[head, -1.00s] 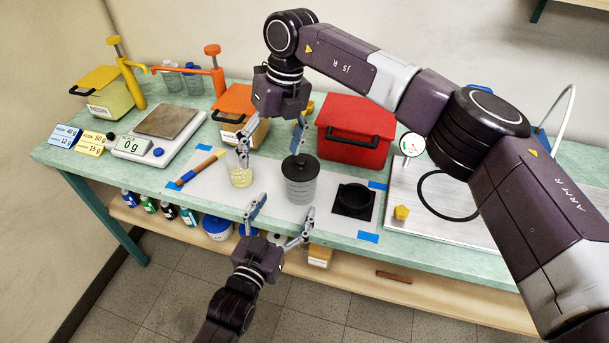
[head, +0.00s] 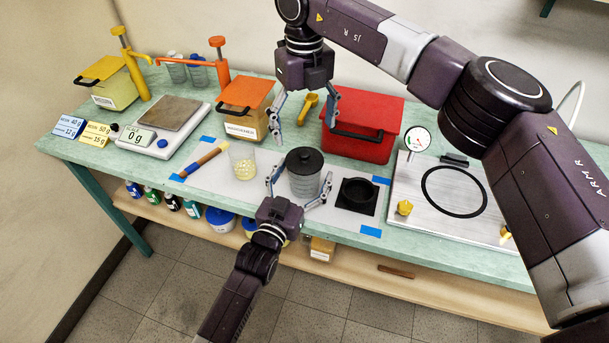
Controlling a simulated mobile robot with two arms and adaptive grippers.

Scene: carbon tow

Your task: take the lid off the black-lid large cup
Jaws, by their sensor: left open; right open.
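The large cup (head: 304,185) is grey and translucent and stands upright on the white mat (head: 230,197). Its black lid (head: 304,160), with a small knob on top, sits on it. My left gripper (head: 300,186) is open, with one finger on each side of the cup body; I cannot tell whether they touch it. My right gripper (head: 302,110) is open and empty above and behind the lid, its fingers pointing down.
A clear cup with pale contents (head: 243,163) and a brush (head: 204,159) lie left of the large cup. A black square holder (head: 357,196) is close on the right. A red box (head: 365,125) and an orange-lidded bin (head: 243,110) stand behind.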

